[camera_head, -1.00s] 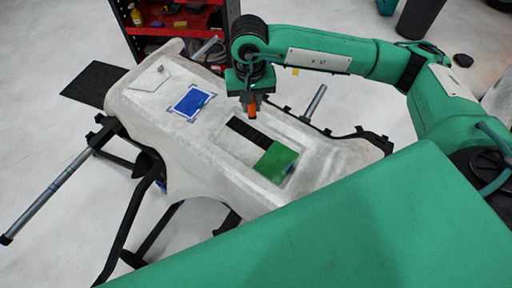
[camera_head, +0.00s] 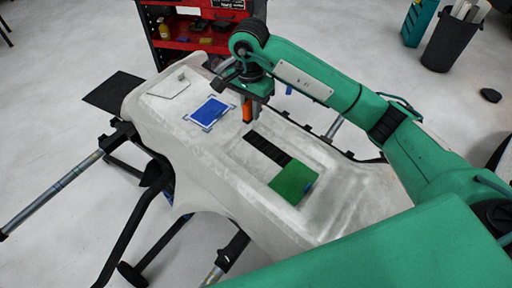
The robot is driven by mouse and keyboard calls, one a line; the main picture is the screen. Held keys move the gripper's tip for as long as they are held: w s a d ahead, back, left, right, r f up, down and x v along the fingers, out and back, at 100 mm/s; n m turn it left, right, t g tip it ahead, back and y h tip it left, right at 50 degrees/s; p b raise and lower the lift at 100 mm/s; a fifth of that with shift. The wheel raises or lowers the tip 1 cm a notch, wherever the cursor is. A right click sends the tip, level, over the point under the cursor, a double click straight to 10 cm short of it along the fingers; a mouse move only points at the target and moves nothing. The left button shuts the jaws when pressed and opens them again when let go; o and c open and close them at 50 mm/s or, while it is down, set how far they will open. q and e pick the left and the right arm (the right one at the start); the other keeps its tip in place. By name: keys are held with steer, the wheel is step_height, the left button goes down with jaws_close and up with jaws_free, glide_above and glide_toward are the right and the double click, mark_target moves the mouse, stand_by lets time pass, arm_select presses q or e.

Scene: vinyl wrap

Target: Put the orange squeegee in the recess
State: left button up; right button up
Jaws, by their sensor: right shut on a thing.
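The orange squeegee (camera_head: 247,112) is held upright in my right gripper (camera_head: 248,97), which is shut on it. The gripper is above the white car panel (camera_head: 215,155), between the blue square and the recess. The recess (camera_head: 335,205) is a sunken area in the panel's right part. A black strip (camera_head: 267,147) and a green square (camera_head: 293,181) lie in or along its left side. I cannot tell whether the squeegee touches the panel. My left gripper is not in view.
A blue square with a white border (camera_head: 210,111) lies on the panel. The panel rests on a black stand with a metal bar (camera_head: 55,192). A red shelf (camera_head: 200,45) stands behind. A dark bin (camera_head: 452,42) is at the back right.

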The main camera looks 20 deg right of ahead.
mark_target(252, 152)
step_height(252, 152, down, 15)
steer(key=shift+r+p, duration=0.1)
steer(key=shift+p, duration=0.6)
steer(key=shift+f, duration=0.25)
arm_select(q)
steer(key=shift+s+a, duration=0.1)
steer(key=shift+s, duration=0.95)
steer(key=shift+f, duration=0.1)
arm_select(e)
steer(key=shift+f, duration=0.2)
steer(key=o, duration=0.7)
steer(key=shift+r, duration=0.1)
steer(key=shift+o, duration=0.9)
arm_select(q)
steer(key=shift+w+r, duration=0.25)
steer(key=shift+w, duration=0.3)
